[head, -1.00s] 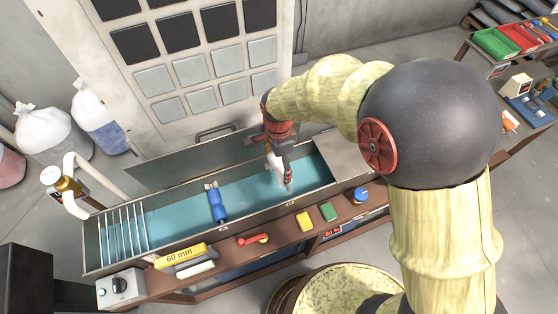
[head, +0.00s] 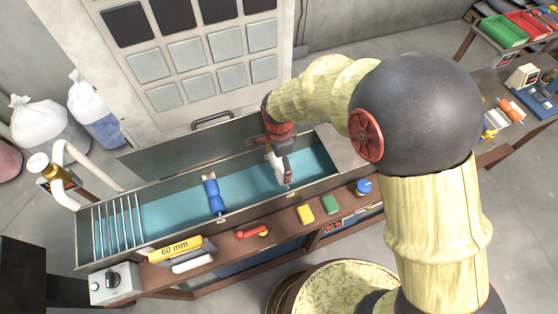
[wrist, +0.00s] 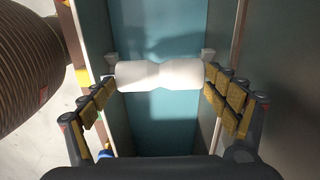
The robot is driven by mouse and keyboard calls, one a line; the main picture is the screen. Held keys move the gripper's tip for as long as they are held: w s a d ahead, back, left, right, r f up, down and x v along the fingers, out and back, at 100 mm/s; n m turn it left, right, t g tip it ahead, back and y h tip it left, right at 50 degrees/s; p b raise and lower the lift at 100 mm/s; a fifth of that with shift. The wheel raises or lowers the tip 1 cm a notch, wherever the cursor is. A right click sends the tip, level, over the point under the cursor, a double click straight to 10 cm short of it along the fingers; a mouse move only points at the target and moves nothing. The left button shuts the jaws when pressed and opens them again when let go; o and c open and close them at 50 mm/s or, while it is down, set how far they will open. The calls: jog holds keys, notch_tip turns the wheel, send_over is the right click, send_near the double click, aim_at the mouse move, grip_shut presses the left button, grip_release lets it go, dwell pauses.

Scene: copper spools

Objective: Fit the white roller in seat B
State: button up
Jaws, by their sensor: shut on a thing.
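The white roller (wrist: 160,75) is a pale bar with a narrow waist. It lies crosswise between the fingers of my gripper (wrist: 160,88) in the wrist view, one end against each finger pad. In the head view the white roller (head: 277,166) shows partly behind my gripper (head: 280,160), over the right half of the trough (head: 160,212). Small light brackets (wrist: 110,57) stand on the trough walls just beyond the roller's ends. I cannot tell whether the roller touches them. A small tag (head: 291,194) on the front rim lies near the gripper; its letter is unreadable.
A blue roller (head: 212,193) spans the trough further left, with bars (head: 118,222) at the left end. The front ledge holds a yellow 60 mm block (head: 175,249), a red handle (head: 252,232), yellow (head: 305,214) and green (head: 330,204) blocks and a blue knob (head: 363,186).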

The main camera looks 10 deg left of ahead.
jog(key=shift+f+b, duration=1)
jog(key=shift+f, duration=0.95)
jog(key=shift+f, duration=0.25)
jog(key=o, duration=1.1)
jog(key=shift+o, duration=0.6)
jog(key=shift+r, duration=4)
